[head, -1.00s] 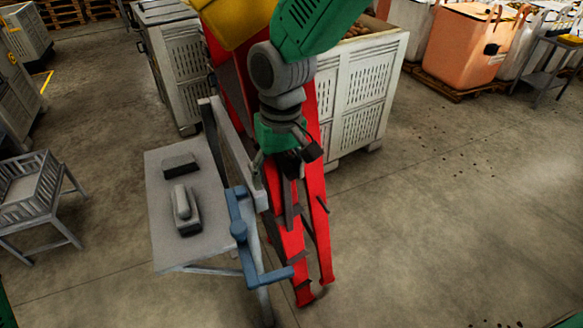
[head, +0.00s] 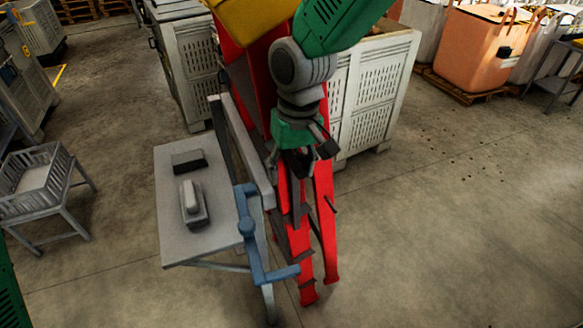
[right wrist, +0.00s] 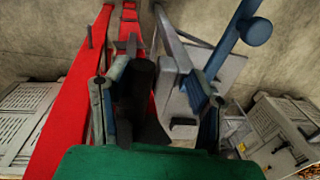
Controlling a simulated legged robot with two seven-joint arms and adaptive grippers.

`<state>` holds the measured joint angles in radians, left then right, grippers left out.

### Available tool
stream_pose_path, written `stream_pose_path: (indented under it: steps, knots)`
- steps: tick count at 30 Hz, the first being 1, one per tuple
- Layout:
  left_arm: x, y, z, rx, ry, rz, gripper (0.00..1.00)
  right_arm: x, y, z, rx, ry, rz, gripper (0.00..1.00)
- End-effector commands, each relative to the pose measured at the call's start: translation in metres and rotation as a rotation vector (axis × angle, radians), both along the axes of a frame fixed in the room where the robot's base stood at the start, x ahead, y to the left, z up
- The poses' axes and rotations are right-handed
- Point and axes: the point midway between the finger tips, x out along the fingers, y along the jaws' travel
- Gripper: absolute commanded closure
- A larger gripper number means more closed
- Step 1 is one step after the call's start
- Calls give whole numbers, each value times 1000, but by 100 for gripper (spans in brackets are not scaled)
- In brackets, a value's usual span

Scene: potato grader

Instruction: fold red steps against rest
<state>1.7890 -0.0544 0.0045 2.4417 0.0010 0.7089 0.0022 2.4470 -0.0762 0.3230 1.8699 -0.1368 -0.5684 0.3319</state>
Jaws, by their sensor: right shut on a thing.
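The red steps (head: 325,225) stand on the floor in the middle of the head view, their two legs a little apart at the bottom. Dark grey treads show between the red rails. My right gripper (head: 297,160) points down at the upper part of the steps and is shut on them; its fingertips are partly hidden in the head view. In the right wrist view a dark part lies between the fingers (right wrist: 155,110), close to the left finger, beside the long red rail (right wrist: 75,95). Which part I hold is unclear. My left gripper is out of view.
A grey beam (head: 250,155) runs close left of the steps. A blue crank handle (head: 252,235) sits at a grey table (head: 215,235) bearing a grey tool (head: 193,203). A slatted crate (head: 375,95) stands behind. The floor at right is clear.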

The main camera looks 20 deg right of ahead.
Motion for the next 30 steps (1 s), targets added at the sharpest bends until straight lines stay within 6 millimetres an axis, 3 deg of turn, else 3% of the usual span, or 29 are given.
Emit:
stream_pose_path:
  steps: [5,18,24,30]
  knots:
    - [-3,1,0,-1,0,0,53,0,2,16,3,-2,1,59]
    - [-2,0,0,0,0,0,53,3,-8,101,1,-1,0,59]
    - [-2,-1,1,1,0,0,53,3,-11,116,1,2,-1,59]
    - [-2,0,0,0,0,0,53,2,-10,118,-1,3,0,59]
